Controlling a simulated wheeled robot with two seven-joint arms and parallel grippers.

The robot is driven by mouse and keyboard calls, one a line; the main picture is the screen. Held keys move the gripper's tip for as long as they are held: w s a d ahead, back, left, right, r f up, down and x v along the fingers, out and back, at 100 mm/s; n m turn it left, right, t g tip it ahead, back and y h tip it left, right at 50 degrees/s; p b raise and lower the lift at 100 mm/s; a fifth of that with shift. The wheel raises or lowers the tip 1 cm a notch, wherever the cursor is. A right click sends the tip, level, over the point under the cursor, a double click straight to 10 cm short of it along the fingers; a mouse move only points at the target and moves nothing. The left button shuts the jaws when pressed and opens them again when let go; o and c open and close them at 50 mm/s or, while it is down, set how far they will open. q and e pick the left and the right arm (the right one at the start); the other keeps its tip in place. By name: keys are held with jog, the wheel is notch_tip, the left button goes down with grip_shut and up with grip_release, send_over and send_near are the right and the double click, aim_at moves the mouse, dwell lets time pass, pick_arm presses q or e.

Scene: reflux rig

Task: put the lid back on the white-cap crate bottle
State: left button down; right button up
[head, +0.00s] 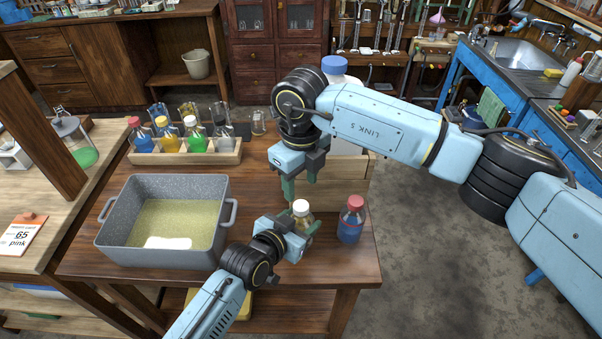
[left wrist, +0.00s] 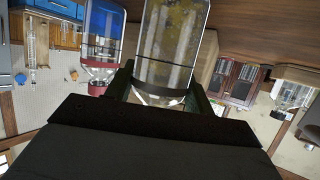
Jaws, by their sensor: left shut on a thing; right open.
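A clear bottle with pale yellowish contents (head: 303,222) stands at the front of the wooden table, and a white cap (head: 301,207) shows at its top. I cannot tell how firmly the cap sits. My left gripper (head: 306,231) is shut on this bottle from the front. My right gripper (head: 300,188) is open and empty, pointing down just above and behind the white cap. The wooden crate (head: 350,192) stands behind the bottle, partly covered by my right arm.
A red-capped bottle of blue liquid (head: 351,220) stands close right of the held bottle; it also shows in the left wrist view (left wrist: 102,40). A grey basin (head: 112,237) is on the left. A rack (head: 200,158) of several bottles stands behind it. A blue-capped bottle (head: 335,68) is behind my right arm.

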aim_at(301, 205)
jog(key=n, duration=0.6)
jog(key=shift+r, duration=0.2)
jog(key=n, duration=0.7)
jog(key=shift+r, duration=0.2)
jog(key=n, duration=0.4)
jog(key=shift+r, duration=0.1)
jog(key=n, duration=0.3)
jog(key=shift+r+n, duration=0.1)
jog(key=shift+n, duration=0.2)
jog(key=n, duration=0.6)
jog(key=shift+r, duration=0.15)
jog(key=shift+f, duration=4)
